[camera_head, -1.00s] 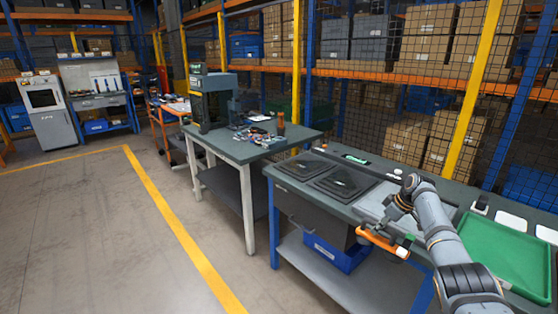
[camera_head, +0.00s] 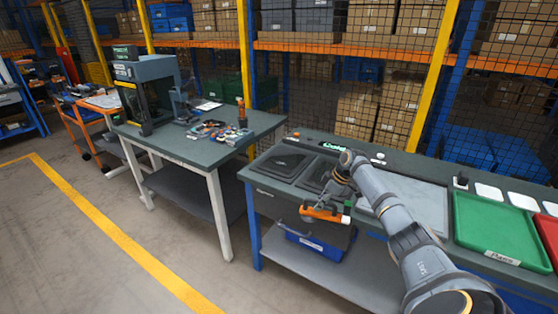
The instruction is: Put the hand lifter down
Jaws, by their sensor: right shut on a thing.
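The hand lifter (camera_head: 326,215) is an orange bar-shaped tool with a pale end. My right gripper (camera_head: 334,197) is shut on it and holds it in front of the workbench's front edge, above the lower shelf. Part of the gripper is hidden by its own wrist and arm. The workbench (camera_head: 277,189) has a grey-green top with two dark square panels near its left end. My left gripper is not in view.
A green tray (camera_head: 500,226) and a red tray (camera_head: 549,236) lie on the bench's right part. A blue bin (camera_head: 314,245) stands on the lower shelf. A second table (camera_head: 205,152) with a machine (camera_head: 147,90) and small parts stands left. Open floor lies front left.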

